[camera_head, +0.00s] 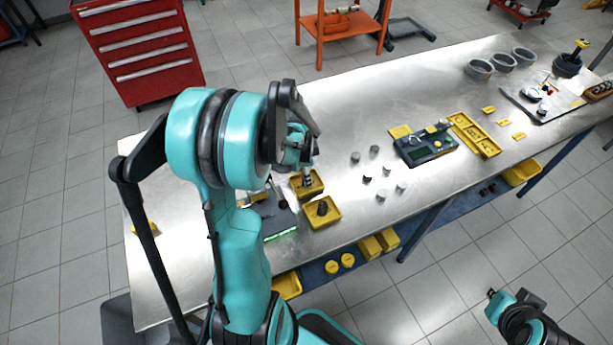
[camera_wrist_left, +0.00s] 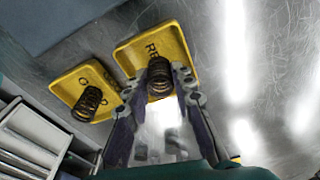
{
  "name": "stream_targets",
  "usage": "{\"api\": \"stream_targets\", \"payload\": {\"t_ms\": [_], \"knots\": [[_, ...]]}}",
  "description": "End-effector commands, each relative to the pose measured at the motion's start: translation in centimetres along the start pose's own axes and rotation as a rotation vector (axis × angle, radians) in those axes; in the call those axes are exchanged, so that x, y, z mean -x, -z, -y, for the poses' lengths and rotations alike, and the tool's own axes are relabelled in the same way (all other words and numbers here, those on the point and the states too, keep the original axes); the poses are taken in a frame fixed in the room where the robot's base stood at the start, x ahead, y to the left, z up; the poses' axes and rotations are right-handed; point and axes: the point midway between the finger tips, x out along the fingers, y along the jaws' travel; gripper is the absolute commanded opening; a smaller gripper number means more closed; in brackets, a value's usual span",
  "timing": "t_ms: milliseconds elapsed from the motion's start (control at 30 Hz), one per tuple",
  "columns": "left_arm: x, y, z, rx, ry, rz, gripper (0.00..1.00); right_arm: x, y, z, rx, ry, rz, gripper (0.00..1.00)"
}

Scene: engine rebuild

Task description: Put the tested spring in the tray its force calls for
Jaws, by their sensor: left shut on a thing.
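My left gripper (camera_head: 308,173) is over the farther of two small yellow trays. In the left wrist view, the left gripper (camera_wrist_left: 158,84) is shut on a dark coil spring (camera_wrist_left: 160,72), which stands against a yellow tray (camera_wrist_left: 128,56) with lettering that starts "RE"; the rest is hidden. I cannot tell whether the spring touches the tray floor. The other yellow tray (camera_head: 334,219), whose lettering is partly covered, holds another dark spring (camera_head: 322,208); that spring also shows in the left wrist view (camera_wrist_left: 88,101). My right gripper (camera_head: 493,293) is at lower right, away from the bench, its jaws too small to read.
A dark device with a green lit strip (camera_head: 281,235) sits left of the trays, partly behind my arm. Several small grey cylinders and a dark instrument (camera_head: 428,147) stand to the right. The metal bench (camera_head: 345,105) is clear behind the trays.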

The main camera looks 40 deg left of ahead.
Motion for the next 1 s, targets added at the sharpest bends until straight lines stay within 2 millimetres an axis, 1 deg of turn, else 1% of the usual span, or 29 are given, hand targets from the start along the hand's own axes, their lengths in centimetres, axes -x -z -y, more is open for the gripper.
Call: {"api": "stream_targets", "payload": {"t_ms": [100, 133, 433, 567, 667, 900, 1000], "knots": [[-0.5, -0.1, 0.0, 0.000, 0.000, 0.000, 0.00, -0.4, -0.3, 0.0, 0.000, 0.000, 0.000, 0.00], [-0.3, 0.0, 0.0, 0.000, 0.000, 0.000, 0.32, -0.3, -0.2, 0.0, 0.000, 0.000, 0.000, 0.00], [-0.2, 0.0, 0.0, 0.000, 0.000, 0.000, 0.33, -0.2, -0.1, 0.0, 0.000, 0.000, 0.000, 0.00], [0.7, 0.0, 0.0, 0.000, 0.000, 0.000, 0.33, 0.3, 0.2, 0.0, 0.000, 0.000, 0.000, 0.00], [2.4, 0.0, 0.0, 0.001, 0.000, 0.000, 0.33, 0.7, 0.5, 0.0, 0.000, 0.000, 0.000, 0.00], [7.9, 0.0, 0.0, 0.001, 0.000, 0.000, 0.33, 2.0, 1.5, 0.0, 0.000, 0.000, 0.000, 0.00], [9.8, 0.0, 0.0, 0.001, 0.000, 0.000, 0.33, 2.4, 1.7, 0.0, 0.000, 0.000, 0.000, 0.00]]}}
